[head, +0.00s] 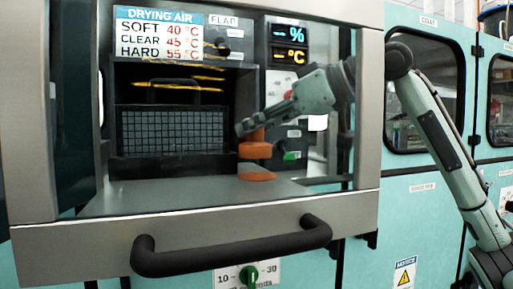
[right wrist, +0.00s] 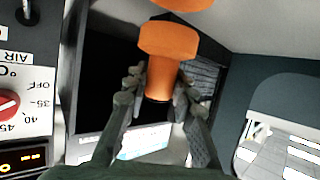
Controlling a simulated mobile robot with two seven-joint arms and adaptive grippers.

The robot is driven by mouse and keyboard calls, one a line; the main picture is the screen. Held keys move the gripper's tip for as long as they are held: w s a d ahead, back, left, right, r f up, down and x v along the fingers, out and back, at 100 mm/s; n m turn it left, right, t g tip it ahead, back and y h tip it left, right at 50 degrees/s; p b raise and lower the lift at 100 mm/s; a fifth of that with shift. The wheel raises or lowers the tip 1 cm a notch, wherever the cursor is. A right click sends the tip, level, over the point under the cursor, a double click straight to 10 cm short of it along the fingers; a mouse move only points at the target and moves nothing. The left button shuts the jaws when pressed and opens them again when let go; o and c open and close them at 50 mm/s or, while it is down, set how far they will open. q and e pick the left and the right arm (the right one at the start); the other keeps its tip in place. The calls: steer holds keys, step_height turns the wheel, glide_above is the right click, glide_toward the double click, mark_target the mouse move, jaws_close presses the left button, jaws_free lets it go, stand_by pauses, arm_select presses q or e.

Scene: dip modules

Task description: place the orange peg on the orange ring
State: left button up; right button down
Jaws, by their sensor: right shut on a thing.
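The orange peg (head: 256,151) is upright in the head view, its wide end down, inside the bench-like chamber. My right gripper (head: 250,125) is shut on its narrow upper part. In the right wrist view the fingers (right wrist: 158,90) close around the stem of the peg (right wrist: 167,42) from both sides. The orange ring (head: 257,177) lies flat on the grey floor just below the peg, with a small gap between them. The ring (right wrist: 184,4) shows partly at the top edge of the right wrist view. My left gripper is not in view.
A dark mesh grille (head: 172,132) stands behind, left of the peg. A panel with a green knob (head: 291,156) is close on the right. A front ledge with a black handle (head: 230,248) borders the floor. The grey floor (head: 170,190) left of the ring is clear.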

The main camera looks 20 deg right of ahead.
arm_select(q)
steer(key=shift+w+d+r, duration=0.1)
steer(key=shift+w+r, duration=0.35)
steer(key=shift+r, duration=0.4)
arm_select(e)
steer(key=shift+f, duration=1.7)
steer(key=shift+f, duration=0.1)
steer(key=c, duration=1.3)
jaws_free()
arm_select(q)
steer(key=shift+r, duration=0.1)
